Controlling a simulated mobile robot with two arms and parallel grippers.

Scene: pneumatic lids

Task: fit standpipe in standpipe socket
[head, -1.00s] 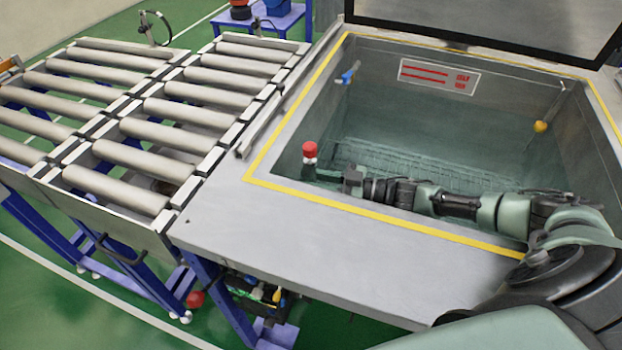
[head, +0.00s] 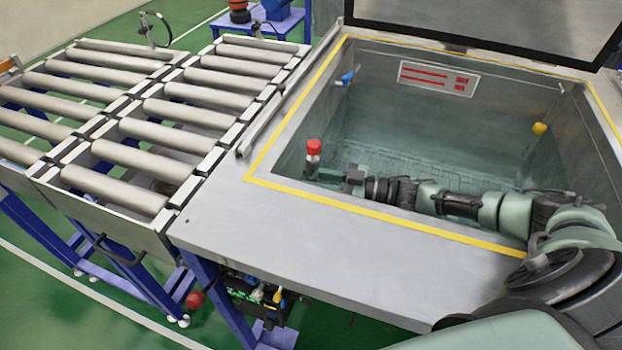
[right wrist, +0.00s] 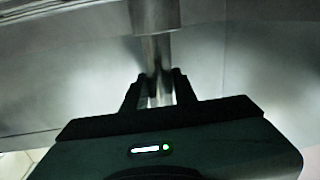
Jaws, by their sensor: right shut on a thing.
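The standpipe, a metal pipe with a red top (head: 313,148), stands about upright inside the near left corner of the tank. My right gripper (head: 333,177) reaches it from the right, low inside the tank behind the near rim. In the right wrist view the gripper's two dark fingers (right wrist: 160,88) are shut on the bare metal standpipe (right wrist: 156,52), below a wider grey section. The pipe's lower end is hidden by the tank rim and the gripper. I cannot make out the standpipe socket. My left gripper is not in view.
The water tank (head: 230,212) has a yellow-lined rim and a raised lid (head: 480,22) at the back. A blue fitting (head: 347,79) is on the left wall, and a yellow float (head: 540,128) hangs at the right. Roller conveyors (head: 150,110) stand to the left.

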